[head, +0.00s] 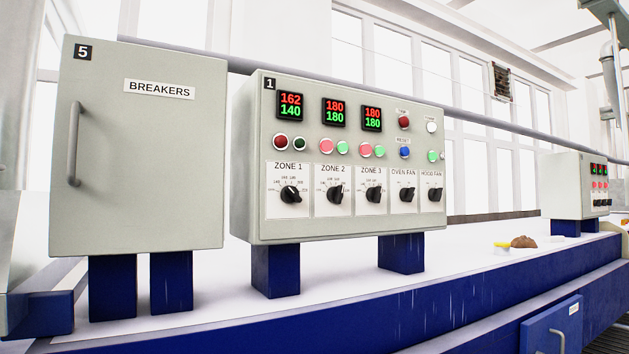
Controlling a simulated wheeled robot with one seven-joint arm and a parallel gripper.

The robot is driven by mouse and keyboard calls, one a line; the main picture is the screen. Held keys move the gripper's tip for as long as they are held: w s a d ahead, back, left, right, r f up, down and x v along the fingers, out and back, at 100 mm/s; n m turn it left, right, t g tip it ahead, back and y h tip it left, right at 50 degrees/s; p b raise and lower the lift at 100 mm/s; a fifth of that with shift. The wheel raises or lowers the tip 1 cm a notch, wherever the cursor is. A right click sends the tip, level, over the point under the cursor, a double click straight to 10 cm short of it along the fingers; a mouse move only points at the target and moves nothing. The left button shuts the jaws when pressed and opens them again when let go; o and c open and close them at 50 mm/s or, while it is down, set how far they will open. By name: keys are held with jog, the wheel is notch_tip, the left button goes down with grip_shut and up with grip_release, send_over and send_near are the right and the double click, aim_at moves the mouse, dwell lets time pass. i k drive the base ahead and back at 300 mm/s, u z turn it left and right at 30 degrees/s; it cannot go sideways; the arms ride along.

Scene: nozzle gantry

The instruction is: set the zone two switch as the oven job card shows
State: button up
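The zone two switch (336,195) is a black rotary knob under the label "ZONE 2" on the grey control box (340,230) marked 1. Small temperature marks ring the knob; its pointer appears to lean up and right, but the exact mark is too small to tell. The zone two display (334,113) reads 180 in red over 180 in green. A lit pink lamp and a lit green lamp are below it. I cannot make out an oven job card in this view. My gripper is not in view.
Similar knobs sit beside it: zone 1 (291,194), zone 3 (375,194), oven fan (407,195) and hood fan (433,195). The closed breakers cabinet (140,200) stands left. A second control box (570,195), a brown loaf-like item (524,242) and a blue door (551,330) are right.

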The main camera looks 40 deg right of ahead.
aim_at(335, 194)
jog(key=z, duration=0.7)
jog(key=k, duration=1.1)
jog(key=u, duration=1.25)
jog(key=i, duration=0.35)
jog(key=u, duration=0.75)
jog(key=i, duration=0.7)
jog(key=u, duration=0.45)
